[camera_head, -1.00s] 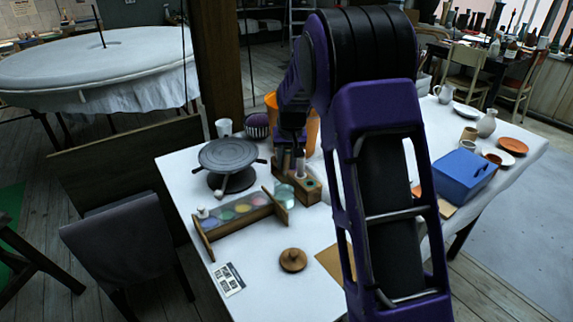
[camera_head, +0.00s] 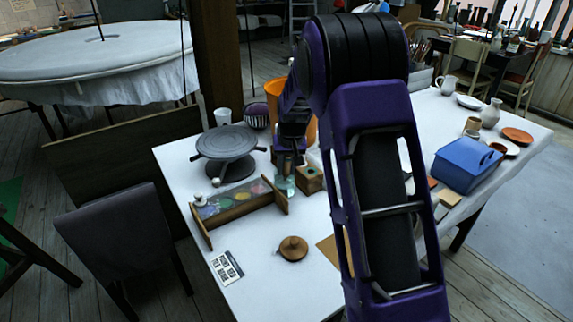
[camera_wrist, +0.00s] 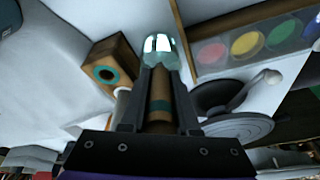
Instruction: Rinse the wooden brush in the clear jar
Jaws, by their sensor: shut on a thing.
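My gripper (camera_wrist: 161,76) is shut on the wooden brush (camera_wrist: 160,97), whose brown handle with a teal band shows between the fingers in the wrist view. The clear jar (camera_wrist: 160,44) appears just beyond the fingertips, in line with the brush. In the head view the jar (camera_head: 284,188) stands on the white table, and my gripper (camera_head: 290,160) is directly over it, pointing down. The brush's tip is hidden, so I cannot tell whether it is inside the jar.
A wooden block with a teal-ringed hole (camera_wrist: 108,73) stands close beside the jar. A paint rack (camera_head: 238,200) and grey turntable (camera_head: 226,150) lie left. An orange container (camera_head: 303,118) is behind. A wooden lid (camera_head: 293,248) lies in front, with clear table around it.

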